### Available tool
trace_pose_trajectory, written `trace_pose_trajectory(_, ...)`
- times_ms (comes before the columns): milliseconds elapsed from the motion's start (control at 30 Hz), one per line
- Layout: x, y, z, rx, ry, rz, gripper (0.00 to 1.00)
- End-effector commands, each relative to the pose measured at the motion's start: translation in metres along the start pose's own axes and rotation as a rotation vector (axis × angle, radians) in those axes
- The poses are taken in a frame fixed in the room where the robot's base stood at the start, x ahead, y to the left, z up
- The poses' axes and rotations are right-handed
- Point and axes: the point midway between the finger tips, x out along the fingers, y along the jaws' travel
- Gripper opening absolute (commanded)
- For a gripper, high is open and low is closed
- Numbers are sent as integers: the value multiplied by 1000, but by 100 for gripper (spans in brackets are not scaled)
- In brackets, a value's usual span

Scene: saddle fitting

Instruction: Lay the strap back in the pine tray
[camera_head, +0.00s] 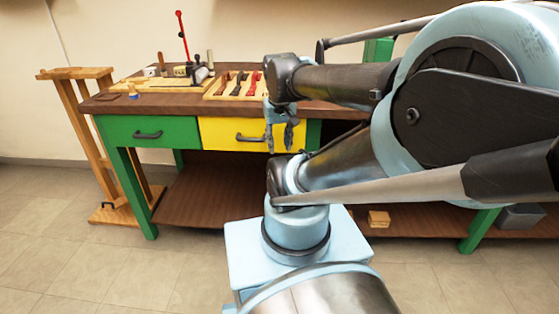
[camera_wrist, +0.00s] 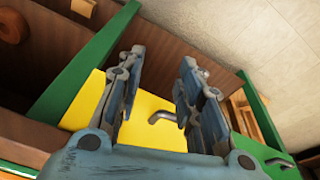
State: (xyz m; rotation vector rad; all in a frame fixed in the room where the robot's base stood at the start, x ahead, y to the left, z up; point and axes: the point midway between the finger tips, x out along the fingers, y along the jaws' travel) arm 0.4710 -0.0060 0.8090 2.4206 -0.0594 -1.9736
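The pine tray (camera_head: 230,97) lies on the bench top, left of my arm in the head view. A brown strap (camera_head: 221,84), a dark strap (camera_head: 238,84) and a red strap (camera_head: 253,84) lie in it. The tray's right end is partly hidden by my arm. I cannot tell which strap the task means. My gripper (camera_head: 279,146) hangs in front of the yellow drawer, below the bench top. In the wrist view its fingers (camera_wrist: 163,72) are apart with nothing between them. No strap shows in the wrist view.
The yellow drawer (camera_head: 230,133) and green drawer (camera_head: 152,131) have handles facing me. A board with tools and a red upright lever (camera_head: 182,35) stands left of the tray. A wooden stand (camera_head: 85,130) is at the bench's left. A small wooden block (camera_head: 378,219) sits on the lower shelf.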

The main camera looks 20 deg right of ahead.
Motion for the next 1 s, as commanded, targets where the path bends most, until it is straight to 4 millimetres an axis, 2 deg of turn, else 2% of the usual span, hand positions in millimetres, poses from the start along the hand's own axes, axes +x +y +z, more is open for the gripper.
trace_pose_trajectory(33,10,-1,14,-6,-2,-9,34)
trace_pose_trajectory(100,21,-3,28,-16,-4,-21,34)
trace_pose_trajectory(267,35,-7,46,-30,-7,-36,34)
trace_pose_trajectory(1000,37,-7,48,-32,-7,-39,34)
